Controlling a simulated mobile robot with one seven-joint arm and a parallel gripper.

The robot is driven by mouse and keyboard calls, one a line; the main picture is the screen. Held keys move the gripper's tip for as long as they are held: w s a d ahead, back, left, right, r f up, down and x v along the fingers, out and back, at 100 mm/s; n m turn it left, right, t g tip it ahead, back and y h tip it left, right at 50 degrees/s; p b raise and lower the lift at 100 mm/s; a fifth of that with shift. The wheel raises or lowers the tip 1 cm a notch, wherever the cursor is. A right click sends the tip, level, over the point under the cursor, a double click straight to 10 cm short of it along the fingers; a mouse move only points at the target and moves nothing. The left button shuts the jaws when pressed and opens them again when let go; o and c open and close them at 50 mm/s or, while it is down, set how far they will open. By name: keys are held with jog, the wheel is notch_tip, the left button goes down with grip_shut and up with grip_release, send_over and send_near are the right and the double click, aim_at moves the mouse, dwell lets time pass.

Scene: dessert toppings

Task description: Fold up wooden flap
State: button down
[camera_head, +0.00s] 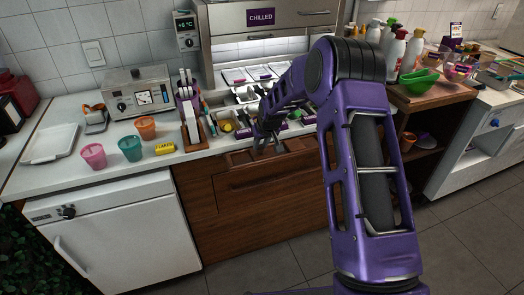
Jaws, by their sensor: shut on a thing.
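The wooden flap (240,160) is a brown panel at the front edge of the counter, below the chilled unit, above a larger wooden front panel (260,215). Its exact tilt is hard to tell from here. My gripper (268,148) is at the flap's upper edge, pointing down, and is shut on it. My purple arm covers the flap's right part, and the contact between the fingers and the wood is small and dark.
Pink (93,156), teal (130,148) and orange (146,127) cups stand on the left counter near a yellow block (165,148). Topping trays (250,93) lie behind my gripper. Bottles and a green bowl (419,82) stand right. The floor in front is clear.

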jog(key=shift+f, duration=0.25)
jog(key=c, duration=0.7)
grip_release()
jog(key=shift+o, duration=0.2)
jog(key=v, duration=1.7)
jog(key=shift+r, duration=0.25)
